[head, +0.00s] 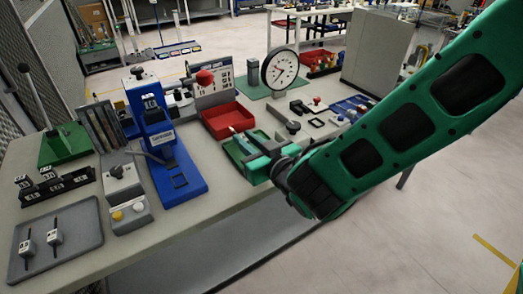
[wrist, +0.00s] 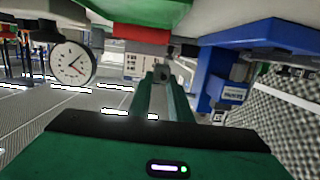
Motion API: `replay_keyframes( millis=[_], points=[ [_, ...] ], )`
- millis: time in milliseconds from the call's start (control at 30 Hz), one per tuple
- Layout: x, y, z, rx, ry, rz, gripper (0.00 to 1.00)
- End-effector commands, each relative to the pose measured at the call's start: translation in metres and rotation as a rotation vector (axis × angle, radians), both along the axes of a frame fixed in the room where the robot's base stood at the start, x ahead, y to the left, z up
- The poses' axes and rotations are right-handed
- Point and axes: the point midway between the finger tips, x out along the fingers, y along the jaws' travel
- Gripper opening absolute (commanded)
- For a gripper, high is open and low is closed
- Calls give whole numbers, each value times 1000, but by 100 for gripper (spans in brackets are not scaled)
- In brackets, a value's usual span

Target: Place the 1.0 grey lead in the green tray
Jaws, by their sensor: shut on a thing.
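My gripper (head: 250,142) is over the green tray (head: 257,176), which lies on the bench in front of the red tray. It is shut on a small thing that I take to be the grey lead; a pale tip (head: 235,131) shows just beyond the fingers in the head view. In the wrist view my gripper (wrist: 162,72) has its fingers close together with a small dark grey piece (wrist: 163,68) between them. Its label cannot be read. The fingers and arm hide part of the green tray, and I cannot tell whether the held thing touches it.
A red tray (head: 228,117) lies behind the green tray. A blue press stand (head: 160,130) is to the left, and a round dial gauge (head: 281,70) stands behind on the right. A grey tray (head: 82,252) at far left holds two small labelled pieces.

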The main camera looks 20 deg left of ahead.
Motion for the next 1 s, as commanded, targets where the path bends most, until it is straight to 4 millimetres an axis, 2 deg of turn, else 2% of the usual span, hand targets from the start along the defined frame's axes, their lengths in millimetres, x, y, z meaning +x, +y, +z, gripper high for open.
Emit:
replay_keyframes(
  millis=[133, 500, 767, 1000],
  points=[
    [22, -7, -13, 1, 2, -5, 0],
    [57, -14, -37, 2, 2, -2, 0],
    [63, -16, -44, 1, -1, 0, 0],
    [63, -16, -72, 1, 3, 1, 0]
  ],
)
